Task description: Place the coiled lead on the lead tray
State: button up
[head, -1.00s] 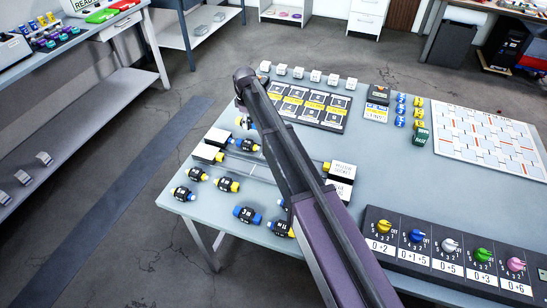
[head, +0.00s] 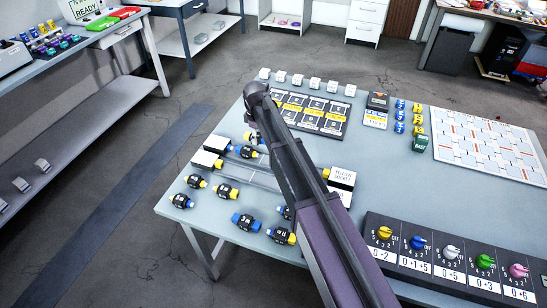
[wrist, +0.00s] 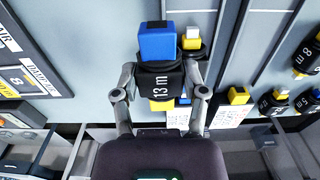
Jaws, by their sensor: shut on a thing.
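The coiled lead (wrist: 158,84) is a black block marked "13 m" with a blue end on top and a yellow end below. In the wrist view my gripper (wrist: 160,73) is shut on it, a finger on each side. In the head view my arm covers most of my gripper, near the table's left part. A lead with blue and yellow ends (head: 248,152) shows there by the pale rails (head: 262,176). I cannot tell for certain which surface is the lead tray, nor the held lead's height above the table.
Several other black leads (head: 228,191) lie at the table's front left. A white sign block (head: 341,179) stands at the rails' right end. A dark card board (head: 332,129) lies behind, with white cubes (head: 316,85) beyond. A switch panel (head: 450,252) fills the front right.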

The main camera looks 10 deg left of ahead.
jog(key=s+d, duration=0.1)
jog(key=d, duration=0.1)
jog(key=s+d, duration=0.1)
jog(key=d, duration=0.1)
jog(key=s+d, duration=0.1)
jog(key=d, duration=0.1)
jog(key=shift+s+f, duration=0.15)
jog(key=shift+f, duration=0.15)
jog(key=shift+s+d, duration=0.1)
jog(key=shift+d, duration=0.05)
jog(key=shift+s+d+f+b, duration=0.1)
jog(key=shift+s+d+b, duration=0.05)
jog(key=shift+d+b, duration=0.15)
jog(key=shift+s+d+f, duration=0.1)
jog(key=shift+s+d, duration=0.5)
jog(key=shift+d, duration=0.35)
jog(key=shift+w+a+f+b, duration=0.15)
jog(key=shift+w+f+b, duration=0.05)
jog(key=shift+f+b, duration=1.55)
jog(key=shift+b, duration=0.1)
jog(key=shift+f, duration=0.1)
jog(key=o, duration=1.2)
